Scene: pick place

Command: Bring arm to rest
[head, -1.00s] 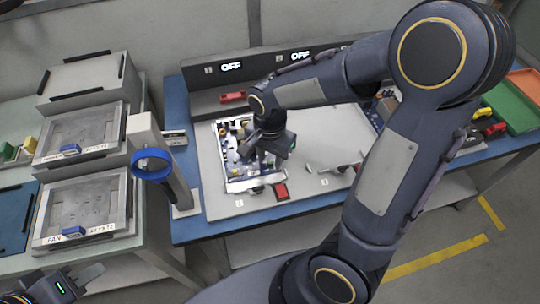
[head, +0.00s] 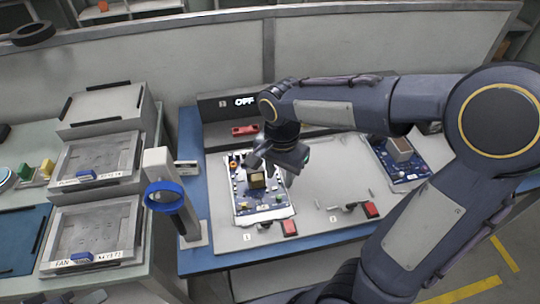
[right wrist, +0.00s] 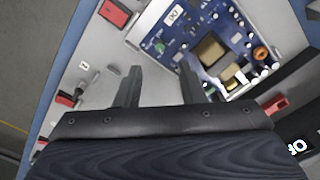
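My right arm reaches in from the right in the head view. Its gripper (head: 272,168) hangs above the blue circuit board (head: 250,202) on the left half of the work panel. In the right wrist view the two fingers (right wrist: 158,78) are spread with nothing between them, and the board (right wrist: 205,35) lies beyond and to the right of them. Of my left gripper (head: 92,297), only a small part shows at the bottom left edge of the head view; its opening cannot be made out.
The grey panel (head: 318,183) has red switches, small clamps and an OFF display (head: 245,100). A second board (head: 412,172) lies at the right. A post with a blue ring (head: 164,196) stands left of the panel. A wall (head: 390,40) rises behind.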

